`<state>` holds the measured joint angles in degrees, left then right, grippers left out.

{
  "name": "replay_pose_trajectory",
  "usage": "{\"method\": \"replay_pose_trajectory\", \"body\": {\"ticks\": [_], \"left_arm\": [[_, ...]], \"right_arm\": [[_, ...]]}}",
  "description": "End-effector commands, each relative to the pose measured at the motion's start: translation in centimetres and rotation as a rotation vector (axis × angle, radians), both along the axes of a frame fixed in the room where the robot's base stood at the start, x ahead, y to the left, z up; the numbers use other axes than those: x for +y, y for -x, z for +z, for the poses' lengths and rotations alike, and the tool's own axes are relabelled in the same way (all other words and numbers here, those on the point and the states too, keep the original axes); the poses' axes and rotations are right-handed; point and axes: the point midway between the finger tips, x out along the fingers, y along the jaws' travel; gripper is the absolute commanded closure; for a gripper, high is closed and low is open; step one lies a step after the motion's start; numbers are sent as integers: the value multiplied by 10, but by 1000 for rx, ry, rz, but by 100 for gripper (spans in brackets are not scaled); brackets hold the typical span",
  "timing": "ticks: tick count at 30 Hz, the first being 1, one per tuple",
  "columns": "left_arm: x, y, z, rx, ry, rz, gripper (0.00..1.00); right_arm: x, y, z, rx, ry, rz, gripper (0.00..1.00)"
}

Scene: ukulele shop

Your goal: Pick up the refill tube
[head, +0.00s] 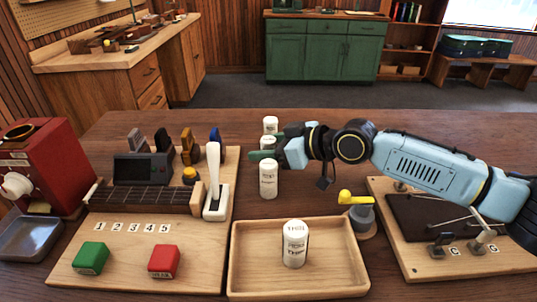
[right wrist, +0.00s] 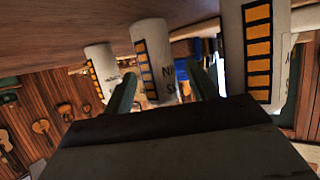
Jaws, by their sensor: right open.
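White refill tubes with printed labels stand in a row on the table. In the head view one stands at the far end (head: 270,125) and one at the near end (head: 268,180). Another white tube (head: 295,245) stands upright in the wooden tray. My right gripper (head: 262,148) is open, reaching in from the right between the two row tubes. In the right wrist view the middle tube (right wrist: 155,62) shows between its green fingers (right wrist: 163,85), which look apart from it. The arm largely hides that tube in the head view. My left gripper is out of view.
The wooden tray (head: 245,290) lies at the front. A board with a fretted neck (head: 140,199), white lever (head: 214,180) and green and red blocks is on the left. A grey cup with yellow handle (head: 361,214) and a right-hand board (head: 405,262) stand near my arm.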

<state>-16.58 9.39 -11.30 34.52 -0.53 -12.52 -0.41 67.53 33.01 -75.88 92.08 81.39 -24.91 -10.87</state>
Motion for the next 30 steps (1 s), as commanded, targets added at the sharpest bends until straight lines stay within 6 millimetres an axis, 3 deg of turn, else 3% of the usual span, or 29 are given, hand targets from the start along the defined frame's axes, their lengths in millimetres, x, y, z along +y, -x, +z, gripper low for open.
{"method": "replay_pose_trajectory", "body": {"ticks": [2, 13, 22, 30], "left_arm": [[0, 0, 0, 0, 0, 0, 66], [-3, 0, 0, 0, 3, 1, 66], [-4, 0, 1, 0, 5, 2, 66], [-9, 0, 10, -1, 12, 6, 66]], "right_arm": [[0, 0, 0, 0, 0, 0, 42], [0, 0, 0, 0, 0, 0, 89], [0, 0, 6, -1, 0, 0, 91], [0, 0, 57, -4, -1, 1, 91]]}}
